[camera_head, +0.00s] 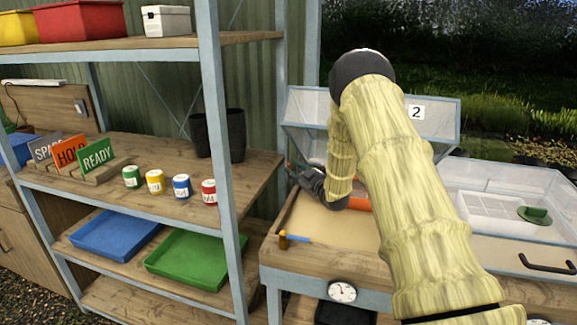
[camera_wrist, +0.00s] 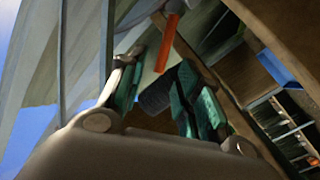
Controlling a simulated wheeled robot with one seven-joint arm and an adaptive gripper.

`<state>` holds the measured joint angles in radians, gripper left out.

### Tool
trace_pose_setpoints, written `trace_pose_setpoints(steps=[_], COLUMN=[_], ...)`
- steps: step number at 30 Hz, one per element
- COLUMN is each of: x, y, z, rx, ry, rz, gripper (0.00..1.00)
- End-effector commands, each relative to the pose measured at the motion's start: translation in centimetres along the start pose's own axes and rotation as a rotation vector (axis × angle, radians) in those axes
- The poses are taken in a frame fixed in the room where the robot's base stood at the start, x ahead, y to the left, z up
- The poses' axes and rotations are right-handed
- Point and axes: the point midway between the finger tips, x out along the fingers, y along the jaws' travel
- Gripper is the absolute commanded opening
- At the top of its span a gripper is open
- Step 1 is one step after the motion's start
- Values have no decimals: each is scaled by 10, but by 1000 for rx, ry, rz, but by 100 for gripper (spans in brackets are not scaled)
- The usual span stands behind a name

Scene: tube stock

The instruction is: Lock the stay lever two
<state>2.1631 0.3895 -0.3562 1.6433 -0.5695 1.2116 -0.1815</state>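The cold-frame lid marked 2 (camera_head: 440,115) stands raised at the back of the bench. An orange-red bar (camera_head: 357,204), possibly the stay lever, shows partly behind my arm at the box below this lid. In the wrist view an orange bar (camera_wrist: 168,45) hangs just beyond the fingertips, apart from them. My gripper (camera_head: 308,180) is at the left side of the box. In the wrist view my gripper (camera_wrist: 165,85) has its teal-padded fingers apart. A dark ribbed piece (camera_wrist: 156,95) shows between them; I cannot tell whether they touch it.
A shelf rack (camera_head: 130,42) stands close on the left, with a black pot (camera_head: 222,133), small cans and sign cards. A tool (camera_head: 293,239) lies at the bench's left front. A second clear-lidded box (camera_head: 510,200) is on the right. A dial (camera_head: 342,291) is on the bench front.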

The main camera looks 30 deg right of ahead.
Motion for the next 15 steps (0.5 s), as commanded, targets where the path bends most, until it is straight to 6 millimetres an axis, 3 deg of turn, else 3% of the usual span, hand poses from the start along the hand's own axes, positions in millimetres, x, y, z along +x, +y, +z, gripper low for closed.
trace_pose_setpoints(steps=[6,15], x=[32,51], y=[0,0], z=[0,0], rx=[-2,0], ry=[0,0], rz=[0,0], gripper=[34,34])
